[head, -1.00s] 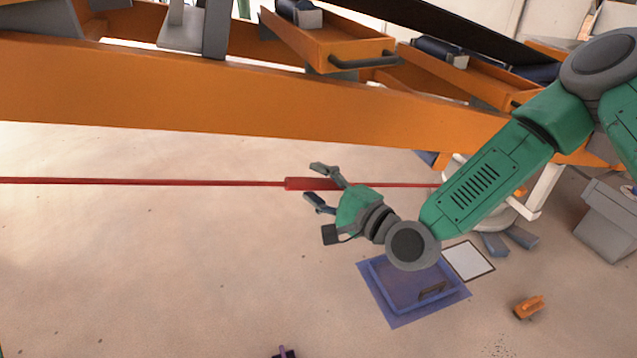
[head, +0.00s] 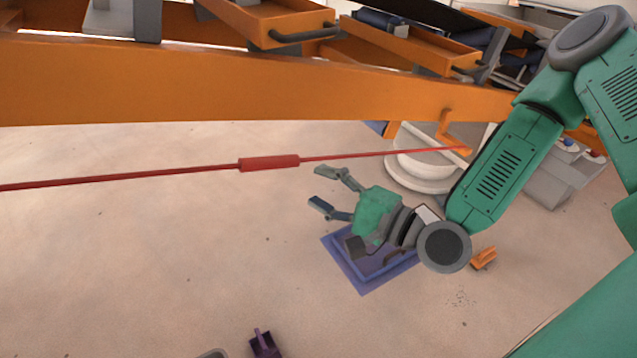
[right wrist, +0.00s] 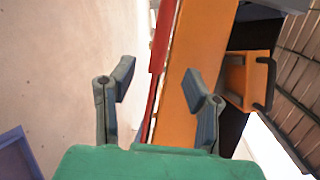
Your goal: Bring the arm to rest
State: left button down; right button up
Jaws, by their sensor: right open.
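My right gripper (head: 320,190) is open and empty in the head view, with its two fingers spread and pointing left. It is below the red bar and its thicker red sleeve (head: 269,163), apart from them in the picture. My green right arm comes in from the right. In the right wrist view the two fingers of the right gripper (right wrist: 158,90) stand wide apart, with nothing between the tips that I can see held. The red bar and the orange beam show beyond them. My left gripper is not in view.
A large orange beam (head: 200,90) crosses the head view, with orange trays (head: 420,48) above it. A blue tray (head: 340,260) lies on the floor under the right gripper. A small orange object (head: 483,258) and a purple object (head: 265,344) lie nearby. The floor at left is clear.

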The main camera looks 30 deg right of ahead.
jog(key=s+a+f+n+g+h+p, duration=0.1)
jog(key=s+a+f+n+g, duration=0.1)
jog(key=s+f+n+g, duration=0.35)
jog(key=s+a+f+n+g+p, duration=0.1)
jog(key=s+a+f+n+g, duration=0.15)
jog(key=f, duration=0.55)
jog(key=s+d+f+n+g+h+p, duration=0.1)
jog(key=s+d+f+n+g+h, duration=0.2)
jog(key=s, duration=0.4)
jog(key=s+d+f+n+g+h, duration=0.3)
jog(key=s+d+f+n+g, duration=0.1)
jog(key=s+d+n, duration=0.2)
jog(key=shift+s+d+f+g+h+p, duration=0.3)
jog(key=shift+s+d+f+h+p, duration=0.1)
jog(key=shift+d, duration=0.2)
jog(key=shift+c, duration=0.5)
